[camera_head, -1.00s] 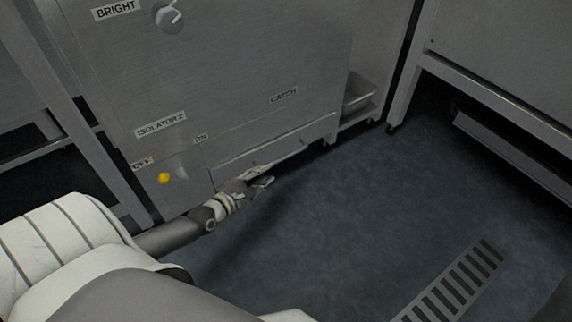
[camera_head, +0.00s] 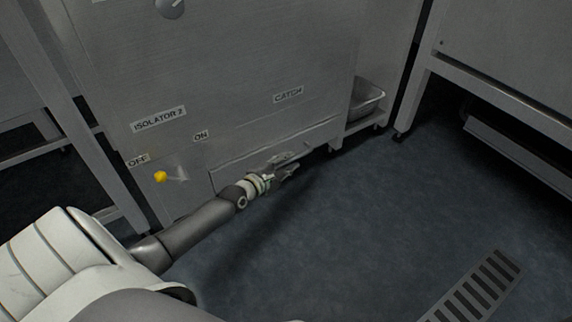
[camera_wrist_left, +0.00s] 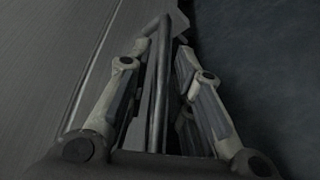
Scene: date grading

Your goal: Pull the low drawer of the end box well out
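The end box (camera_head: 235,80) is a grey metal cabinet. Its low drawer (camera_head: 235,170) is a wide panel at the bottom, below the CATCH label (camera_head: 288,95), and its front looks about flush with the box. A bar handle (camera_head: 302,156) runs along the drawer front, partly hidden by my left gripper (camera_head: 290,167). In the left wrist view the handle bar (camera_wrist_left: 160,85) runs lengthwise between the two fingers (camera_wrist_left: 164,40), with gaps on both sides, so the gripper looks open around it. My right gripper is out of view.
A metal tray (camera_head: 367,98) stands on a low shelf to the right. Table legs flank the box. The dark floor in front is clear, with a floor grate (camera_head: 478,290).

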